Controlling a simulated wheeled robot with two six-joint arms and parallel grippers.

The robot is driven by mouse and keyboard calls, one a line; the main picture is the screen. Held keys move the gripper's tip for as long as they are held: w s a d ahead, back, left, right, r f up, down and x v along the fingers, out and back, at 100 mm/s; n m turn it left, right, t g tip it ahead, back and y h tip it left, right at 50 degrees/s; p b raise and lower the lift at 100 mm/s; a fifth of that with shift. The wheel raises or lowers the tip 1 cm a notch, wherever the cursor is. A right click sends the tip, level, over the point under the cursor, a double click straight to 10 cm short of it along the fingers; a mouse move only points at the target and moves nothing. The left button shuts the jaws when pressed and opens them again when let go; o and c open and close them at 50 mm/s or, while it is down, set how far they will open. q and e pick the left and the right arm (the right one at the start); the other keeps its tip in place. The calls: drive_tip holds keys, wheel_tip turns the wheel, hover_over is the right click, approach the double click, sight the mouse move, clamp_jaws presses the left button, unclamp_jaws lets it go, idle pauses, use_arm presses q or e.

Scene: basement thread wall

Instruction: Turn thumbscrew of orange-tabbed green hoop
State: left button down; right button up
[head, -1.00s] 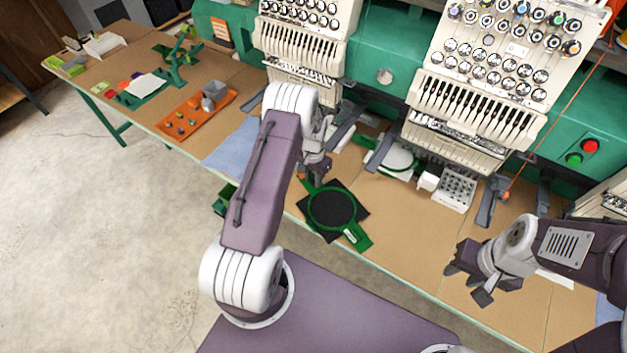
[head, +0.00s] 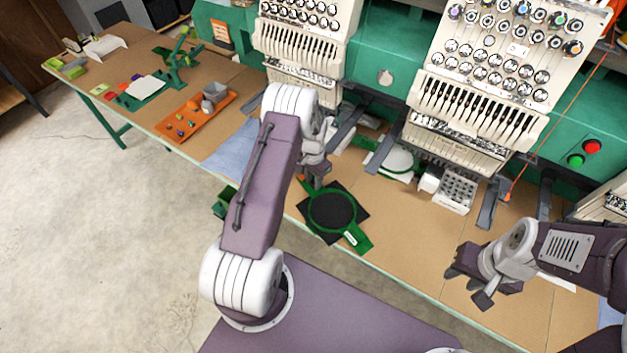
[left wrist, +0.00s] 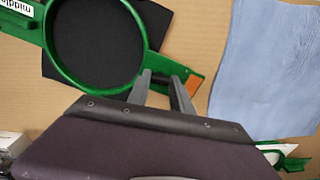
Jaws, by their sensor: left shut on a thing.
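The green hoop (head: 311,222) lies on the table with black fabric (head: 333,210) in its ring. A green tab with a white label (head: 350,239) sticks out at its front right. In the left wrist view the hoop (left wrist: 147,68) has an orange tab (left wrist: 194,84) on its right arm. My left gripper (head: 318,184) is at the hoop's far left end; in the left wrist view its fingers (left wrist: 163,88) close around the green end beside the orange tab. The thumbscrew itself is hidden between the fingers. My right gripper (head: 466,284) is open and empty above the table at right.
A blue cloth (head: 233,149) lies left of the hoop. A second hoop with white fabric (head: 397,160) lies under the embroidery machine (head: 457,138) behind. An orange tray (head: 190,122) stands further left. Table to the right of the hoop is clear.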

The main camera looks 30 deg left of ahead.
idle(0.7)
use_arm(q)
drive_tip(key=c, duration=1.1)
unclamp_jaws()
drive_tip(key=shift+r, duration=0.35)
wheel_tip(320, 180, up, 8)
drive_tip(key=shift+r+b, duration=0.15)
drive_tip(key=shift+b, duration=0.8)
